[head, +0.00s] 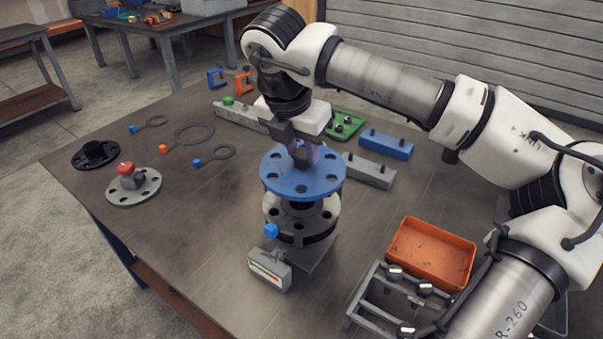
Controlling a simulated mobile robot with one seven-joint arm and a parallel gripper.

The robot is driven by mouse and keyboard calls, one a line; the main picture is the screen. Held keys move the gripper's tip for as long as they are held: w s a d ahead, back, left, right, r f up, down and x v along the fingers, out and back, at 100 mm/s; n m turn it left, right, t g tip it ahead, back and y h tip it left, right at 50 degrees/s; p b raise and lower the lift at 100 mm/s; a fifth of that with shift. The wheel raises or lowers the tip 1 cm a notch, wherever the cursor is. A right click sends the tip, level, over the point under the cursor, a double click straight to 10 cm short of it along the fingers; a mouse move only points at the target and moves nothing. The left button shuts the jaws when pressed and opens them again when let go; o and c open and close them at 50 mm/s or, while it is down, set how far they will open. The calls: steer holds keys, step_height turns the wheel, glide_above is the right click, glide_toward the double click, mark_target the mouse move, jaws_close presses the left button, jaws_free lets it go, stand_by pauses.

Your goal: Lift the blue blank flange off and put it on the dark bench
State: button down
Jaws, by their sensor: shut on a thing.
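The blue blank flange (278,181) is a round disc with bolt holes, held roughly level. My gripper (303,157) is above its centre and shut on its raised middle grip, which the fingers partly hide. Directly below stands the grey flanged pipe (272,213) on a dark base. Part of the pipe's top face shows under the blue disc's front edge, so the disc appears a little above it; the exact gap is hard to tell. The dark bench (190,255) carries the pipe.
A grey flange with a red knob (133,185), a black flange (95,154) and several ring gaskets (195,134) lie left. A gauge box (269,270) stands in front of the pipe. An orange tray (432,255) and metal rack (368,297) are right. The bench's left front is clear.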

mark_target(302, 154)
steer(key=shift+r, duration=1.1)
steer(key=shift+r, duration=0.15)
steer(key=shift+r+p, duration=1.15)
steer(key=shift+r, duration=1.2)
step_height(302, 154, down, 4)
steer(key=b, duration=0.3)
steer(key=shift+r, duration=0.35)
